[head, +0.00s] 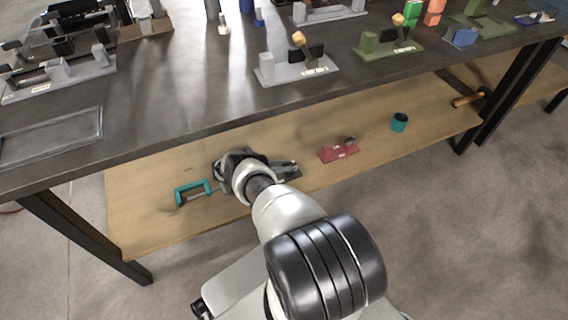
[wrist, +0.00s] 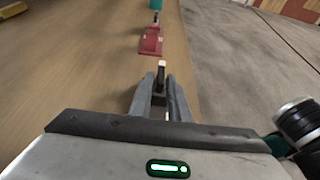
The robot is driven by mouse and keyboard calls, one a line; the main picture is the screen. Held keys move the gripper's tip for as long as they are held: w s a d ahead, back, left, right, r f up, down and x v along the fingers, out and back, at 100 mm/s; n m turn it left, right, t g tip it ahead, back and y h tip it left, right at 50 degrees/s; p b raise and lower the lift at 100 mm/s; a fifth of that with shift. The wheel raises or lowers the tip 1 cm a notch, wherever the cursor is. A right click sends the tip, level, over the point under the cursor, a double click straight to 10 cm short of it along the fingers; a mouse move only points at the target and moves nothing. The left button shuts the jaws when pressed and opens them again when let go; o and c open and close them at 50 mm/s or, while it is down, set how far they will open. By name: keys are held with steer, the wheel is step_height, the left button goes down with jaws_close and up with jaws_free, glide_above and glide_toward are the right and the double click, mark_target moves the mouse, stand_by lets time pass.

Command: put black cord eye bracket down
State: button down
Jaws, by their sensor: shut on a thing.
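My gripper (wrist: 160,98) is low over the wooden lower shelf, its two grey fingers close together around a small piece. This piece, the black cord eye bracket (wrist: 161,76), shows only in part between the fingertips, with a pale upper end and a dark lower part. In the head view my gripper (head: 288,168) is over the shelf's middle, left of a red bracket, and my wrist hides much of it. I cannot tell whether the held piece touches the shelf.
The red bracket (head: 339,150) lies ahead on the shelf (head: 240,215); the wrist view also shows it (wrist: 151,41). A teal cup (head: 399,122) stands farther right. A teal U-shaped piece (head: 192,190) is left of my gripper. The dark tabletop (head: 200,90) overhangs the shelf's back.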

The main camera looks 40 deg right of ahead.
steer(key=c, duration=1.7)
jaws_free()
steer(key=shift+o, duration=0.2)
steer(key=shift+a+r, duration=0.1)
steer(key=shift+a, duration=0.05)
steer(key=p+v, duration=0.1)
steer(key=v, duration=1.1)
steer(key=shift+p, duration=0.3)
